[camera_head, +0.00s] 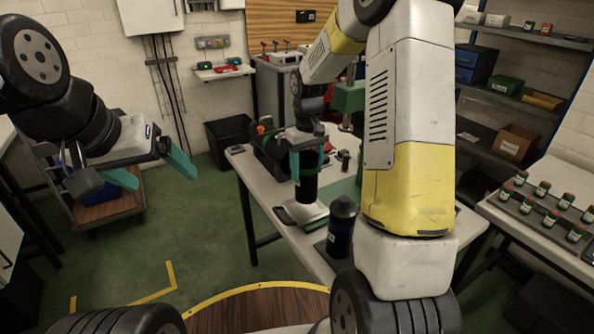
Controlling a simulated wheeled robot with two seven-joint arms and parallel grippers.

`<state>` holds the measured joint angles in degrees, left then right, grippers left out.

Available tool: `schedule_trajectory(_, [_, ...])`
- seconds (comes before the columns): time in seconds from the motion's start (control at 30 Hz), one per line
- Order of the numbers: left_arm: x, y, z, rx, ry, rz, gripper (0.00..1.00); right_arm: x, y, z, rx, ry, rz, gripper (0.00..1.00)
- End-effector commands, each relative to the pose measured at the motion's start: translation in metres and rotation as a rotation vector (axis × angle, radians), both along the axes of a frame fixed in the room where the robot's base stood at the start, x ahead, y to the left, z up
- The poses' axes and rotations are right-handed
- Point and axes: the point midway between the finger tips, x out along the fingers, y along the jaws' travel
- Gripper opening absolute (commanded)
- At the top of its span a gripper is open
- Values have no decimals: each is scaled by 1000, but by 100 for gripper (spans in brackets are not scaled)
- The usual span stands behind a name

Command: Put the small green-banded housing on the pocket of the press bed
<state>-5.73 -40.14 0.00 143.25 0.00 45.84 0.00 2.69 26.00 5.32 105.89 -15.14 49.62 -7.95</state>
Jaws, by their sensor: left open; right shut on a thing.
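My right gripper (308,158) is shut on a dark upright cylinder with a green band, the housing (307,186). It holds the housing over the front left of the work table (258,178), above a pale block or plate (306,213). Whether the housing's lower end touches that plate cannot be told. The green press (348,98) stands behind, partly covered by my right arm; its pocket is not clearly visible. My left gripper (150,168) is open and empty, out over the floor left of the table.
A dark bottle-like cylinder (342,226) stands on the table near the front, close to my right arm. A tool caddy (270,146) sits at the table's back left. A side table (548,225) at right holds several small green jars.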

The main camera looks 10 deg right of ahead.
Motion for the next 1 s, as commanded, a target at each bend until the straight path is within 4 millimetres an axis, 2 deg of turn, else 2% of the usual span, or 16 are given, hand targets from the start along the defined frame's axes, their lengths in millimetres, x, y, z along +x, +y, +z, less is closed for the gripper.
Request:
schedule_trajectory(0.17, [0,0,0,0,0,0,86,0,0,-13,0,-1,-1,0])
schedule_trajectory(0.37, [0,0,0,0,0,0,86,0,0,-39,0,0,-1,0])
schedule_trajectory(0.77, [0,0,0,0,0,0,86,1,0,-44,0,-2,-1,0])
schedule_trajectory(0.8, [0,0,0,0,0,0,86,0,0,-44,-1,-1,-2,68])
schedule_trajectory(0.87, [0,0,0,0,0,0,86,0,0,-44,-1,-1,-2,80])
schedule_trajectory(1.0, [0,0,0,0,0,0,86,0,0,-44,-1,-1,-1,82])
